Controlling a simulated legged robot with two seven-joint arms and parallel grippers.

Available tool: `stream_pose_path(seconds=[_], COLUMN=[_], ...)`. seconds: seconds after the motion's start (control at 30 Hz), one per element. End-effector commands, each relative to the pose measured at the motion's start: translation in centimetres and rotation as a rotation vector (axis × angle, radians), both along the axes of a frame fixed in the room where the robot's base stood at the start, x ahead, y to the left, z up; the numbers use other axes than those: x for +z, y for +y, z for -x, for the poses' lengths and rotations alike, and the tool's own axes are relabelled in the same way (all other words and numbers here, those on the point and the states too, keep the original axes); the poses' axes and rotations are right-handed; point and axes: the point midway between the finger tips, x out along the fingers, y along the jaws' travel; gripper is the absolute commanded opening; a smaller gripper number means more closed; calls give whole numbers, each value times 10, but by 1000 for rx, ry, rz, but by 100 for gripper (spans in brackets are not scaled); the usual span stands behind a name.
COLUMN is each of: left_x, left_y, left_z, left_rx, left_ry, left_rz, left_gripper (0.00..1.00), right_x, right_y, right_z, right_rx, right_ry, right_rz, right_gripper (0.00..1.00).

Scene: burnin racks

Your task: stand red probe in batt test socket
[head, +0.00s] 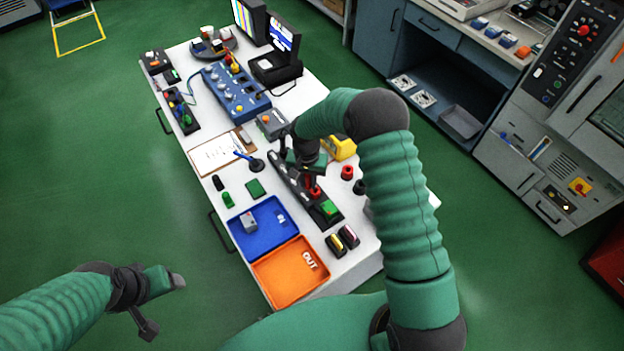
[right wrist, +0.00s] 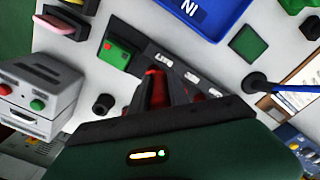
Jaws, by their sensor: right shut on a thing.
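My right gripper (head: 312,178) is over the long black socket strip (head: 290,185), shut on the red probe (head: 315,193). In the right wrist view the red probe (right wrist: 156,88) shows between the dark fingers (right wrist: 165,95), in front of the strip (right wrist: 185,72) with its white labels. The labels are too small to read, so I cannot tell which socket is for the batt test. The probe's lower end is hidden, so I cannot tell whether it is in a socket. My left gripper (head: 164,304) is open and empty, away from the table at lower left.
A blue IN tray (head: 262,243) and an orange OUT tray (head: 268,279) lie at the table's near end. A green block (head: 329,209) sits on the strip's near end. A red-topped black piece (head: 347,172) and a yellow box (head: 341,147) stand to the right.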

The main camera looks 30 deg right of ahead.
Motion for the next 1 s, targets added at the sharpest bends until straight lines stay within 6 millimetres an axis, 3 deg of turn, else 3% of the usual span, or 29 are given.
stream_pose_path(seconds=[0.4, 1.0], left_x=[-1, -1], left_y=[0, 0], left_z=[0, 0], left_rx=[0, 1], left_ry=[0, 0], left_rz=[0, 0], left_gripper=[67, 67], right_x=[-4, -6], right_y=[-18, -26], right_z=[0, 0], right_rx=[-4, -6], right_ry=[1, 1], right_rz=[-14, -21], right_gripper=[0, 0])
